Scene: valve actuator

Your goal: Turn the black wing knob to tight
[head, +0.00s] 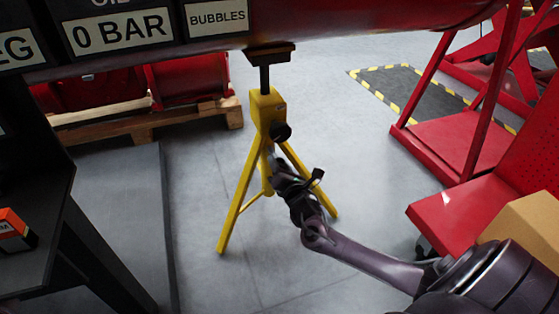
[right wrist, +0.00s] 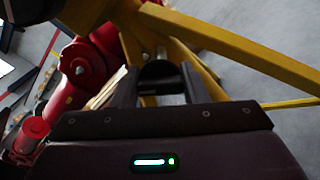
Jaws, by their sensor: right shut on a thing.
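The yellow tripod stand (head: 267,110) stands on the grey floor under the red pipe. A round black knob (head: 280,131) shows on the upper part of the stand, just above my right gripper (head: 273,163). In the right wrist view, a dark rounded piece, which I take as the black wing knob (right wrist: 158,74), sits between the two fingers of my right gripper (right wrist: 160,86). The fingers are shut on it, and their tips partly hide it. No tight or loose mark is readable. My left gripper is not in view.
The red pipe (head: 370,18) with labels rests above the stand. Red drums on a wooden pallet (head: 150,122) stand behind left. A dark table (head: 50,190) is at left. A red cart (head: 470,215) with a cardboard box (head: 530,230) is at right. The floor around the stand is clear.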

